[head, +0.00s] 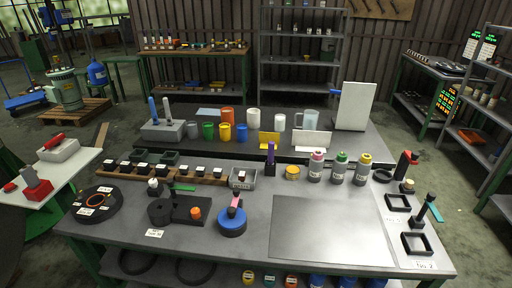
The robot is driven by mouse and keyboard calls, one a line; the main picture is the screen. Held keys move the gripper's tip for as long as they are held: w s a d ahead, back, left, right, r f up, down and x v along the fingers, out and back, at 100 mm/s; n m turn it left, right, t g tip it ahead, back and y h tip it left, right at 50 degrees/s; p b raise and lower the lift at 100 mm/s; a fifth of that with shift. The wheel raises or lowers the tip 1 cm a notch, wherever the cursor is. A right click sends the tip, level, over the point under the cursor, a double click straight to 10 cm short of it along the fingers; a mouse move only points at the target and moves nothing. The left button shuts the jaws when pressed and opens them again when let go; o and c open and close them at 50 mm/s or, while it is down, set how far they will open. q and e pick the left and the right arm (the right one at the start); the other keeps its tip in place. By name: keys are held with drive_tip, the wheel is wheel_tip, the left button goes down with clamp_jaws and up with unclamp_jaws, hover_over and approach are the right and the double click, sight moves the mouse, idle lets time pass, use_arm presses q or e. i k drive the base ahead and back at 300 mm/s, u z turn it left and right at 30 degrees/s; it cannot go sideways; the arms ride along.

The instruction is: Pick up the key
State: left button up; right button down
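I cannot tell for certain which thing is the key. A small flat green piece (183,188) lies on the table beside a grey-and-black part (156,188), left of centre. A pink-and-black piece (235,202) stands on a round blue base (232,222) at the front. A teal piece (435,212) leans by a black upright holder (422,211) at the right end. A purple piece (270,153) stands upright in a dark holder near the middle. Neither of my grippers shows in the head view.
The grey worktable has a bare plate (333,230) at front right. Several bottles (340,167) stand behind it. A black ring (77,204) lies front left. Cups (227,117) stand at the back.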

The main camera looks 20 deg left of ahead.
sight(218, 172)
drive_tip(key=u, duration=1.25)
drive_tip(key=k, duration=0.1)
drive_tip(key=z, duration=0.05)
